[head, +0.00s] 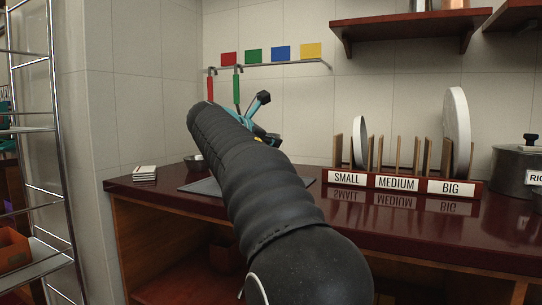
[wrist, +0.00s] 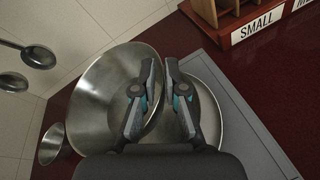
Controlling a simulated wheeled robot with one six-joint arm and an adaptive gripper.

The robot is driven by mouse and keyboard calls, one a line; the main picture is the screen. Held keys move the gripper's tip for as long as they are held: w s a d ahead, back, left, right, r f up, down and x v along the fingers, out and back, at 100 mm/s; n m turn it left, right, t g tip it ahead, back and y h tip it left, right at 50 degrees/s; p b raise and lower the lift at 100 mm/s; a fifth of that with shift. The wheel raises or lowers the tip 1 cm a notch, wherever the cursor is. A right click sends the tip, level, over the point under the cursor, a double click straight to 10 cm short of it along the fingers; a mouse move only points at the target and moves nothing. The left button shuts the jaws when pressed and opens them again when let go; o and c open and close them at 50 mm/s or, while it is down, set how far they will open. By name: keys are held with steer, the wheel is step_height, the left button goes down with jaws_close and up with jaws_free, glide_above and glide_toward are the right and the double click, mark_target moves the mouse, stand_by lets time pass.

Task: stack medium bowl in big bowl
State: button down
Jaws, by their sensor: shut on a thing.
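In the wrist view my gripper (wrist: 163,72) is shut on the rim of a shiny steel bowl (wrist: 100,90), which I take to be the medium bowl. This bowl is on the left and looks tilted. A second steel bowl (wrist: 212,118), probably the big bowl, lies behind and to the right, over the grey mat (wrist: 240,108). The fingers and the held bowl hide much of it, and I cannot tell whether the two bowls touch.
A small metal bowl (wrist: 51,145) stands at the left in the wrist view. A labelled plate rack (head: 400,183) stands on the red counter (head: 420,232), with a pot (head: 515,170) at its right. White tiles (head: 144,173) lie at the left. Utensils hang from a wall rail (head: 290,66).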

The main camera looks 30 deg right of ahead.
steer(key=shift+f+b, duration=0.55)
steer(key=shift+f, duration=1.1)
steer(key=shift+f, duration=0.6)
steer(key=c, duration=1.5)
jaws_free()
steer(key=shift+r, duration=0.25)
steer(key=p+v, duration=0.1)
steer(key=v, duration=1.1)
steer(key=shift+r, duration=0.35)
steer(key=shift+s+a, duration=0.1)
